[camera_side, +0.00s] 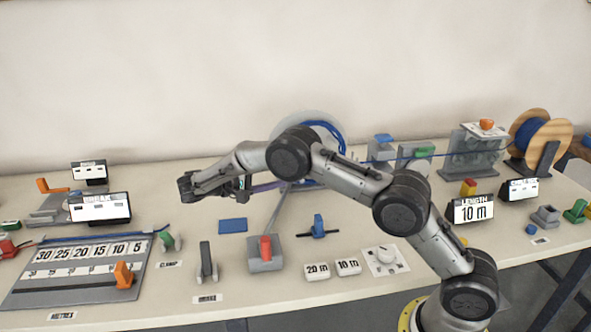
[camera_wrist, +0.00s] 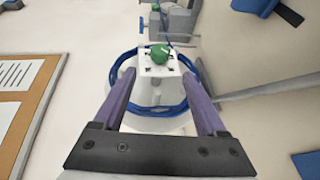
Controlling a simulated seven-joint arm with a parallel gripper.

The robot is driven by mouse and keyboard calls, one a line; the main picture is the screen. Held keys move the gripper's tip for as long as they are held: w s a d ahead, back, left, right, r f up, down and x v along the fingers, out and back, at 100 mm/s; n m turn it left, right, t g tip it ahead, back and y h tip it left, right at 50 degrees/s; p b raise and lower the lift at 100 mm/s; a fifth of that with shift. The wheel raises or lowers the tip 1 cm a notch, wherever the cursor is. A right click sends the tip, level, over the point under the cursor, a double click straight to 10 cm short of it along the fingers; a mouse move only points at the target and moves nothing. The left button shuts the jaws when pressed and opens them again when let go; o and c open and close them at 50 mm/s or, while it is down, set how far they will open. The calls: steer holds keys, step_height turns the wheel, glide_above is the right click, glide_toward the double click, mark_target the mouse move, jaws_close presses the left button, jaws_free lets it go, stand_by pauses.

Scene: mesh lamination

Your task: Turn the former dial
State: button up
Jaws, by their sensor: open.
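The former is a white round body (camera_wrist: 150,122) ringed by a blue cable coil (camera_wrist: 193,90). A green knob (camera_wrist: 159,53) sits on its white marked plate (camera_wrist: 158,71), which looks like the former dial. My gripper (camera_wrist: 158,78) is open, its purple fingers on either side of the plate and the knob just beyond the tips. Contact cannot be told. In the side view my gripper (camera_side: 270,186) points right toward the former (camera_side: 292,119); my arm hides the knob and much of the former there.
A white dial (camera_side: 385,256) stands beside the 20 m (camera_side: 317,271) and 10 m (camera_side: 348,266) blocks. A grey rod (camera_wrist: 270,88) runs right of the former.

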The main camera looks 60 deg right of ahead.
steer(key=shift+v, duration=1.7)
steer(key=shift+d, duration=0.1)
